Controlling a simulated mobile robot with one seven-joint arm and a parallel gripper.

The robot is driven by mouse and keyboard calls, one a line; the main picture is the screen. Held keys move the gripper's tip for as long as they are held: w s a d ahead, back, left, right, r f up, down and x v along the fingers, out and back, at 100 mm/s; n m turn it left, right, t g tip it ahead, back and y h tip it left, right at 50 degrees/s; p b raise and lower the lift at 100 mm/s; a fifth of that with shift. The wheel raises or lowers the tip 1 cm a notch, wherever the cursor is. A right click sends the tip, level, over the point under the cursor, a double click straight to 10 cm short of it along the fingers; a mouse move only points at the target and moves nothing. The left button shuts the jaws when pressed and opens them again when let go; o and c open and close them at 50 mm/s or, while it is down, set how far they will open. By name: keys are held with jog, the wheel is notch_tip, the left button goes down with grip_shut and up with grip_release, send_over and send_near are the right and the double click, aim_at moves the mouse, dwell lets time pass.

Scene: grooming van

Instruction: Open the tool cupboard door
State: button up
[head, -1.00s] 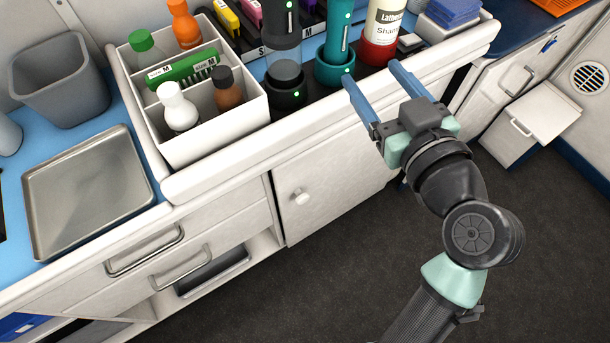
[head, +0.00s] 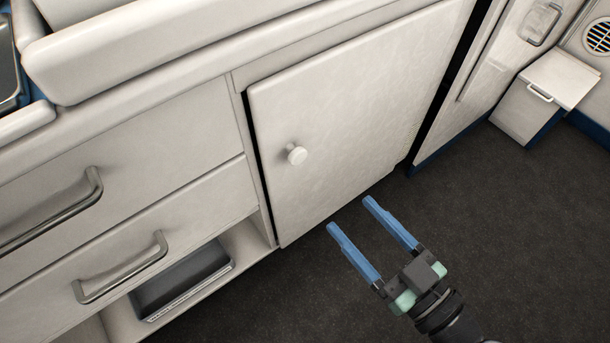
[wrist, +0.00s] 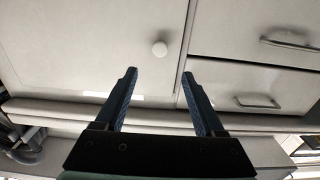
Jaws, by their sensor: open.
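The tool cupboard door (head: 350,110) is a white panel below the counter in the head view, and it looks closed. Its round white knob (head: 297,155) sits near the door's left edge. My gripper (head: 350,212) is open and empty, with two blue fingers apart, below and to the right of the knob and clear of it. In the wrist view the door (wrist: 90,45) fills the upper left, and the knob (wrist: 160,48) shows beyond the open gripper (wrist: 160,75), between the lines of its fingers.
Drawers with metal bar handles (head: 125,270) are left of the door. An open shelf below them holds a dark tray (head: 185,280). A white box-like bin (head: 545,95) stands at the right. The dark floor (head: 520,230) in front is clear.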

aim_at(300, 159)
jog(key=b+x, duration=0.3)
jog(key=x, duration=0.9)
jog(key=shift+w+a+b, duration=0.2)
jog(key=shift+w+b, duration=0.1)
grip_shut()
dwell(0.9)
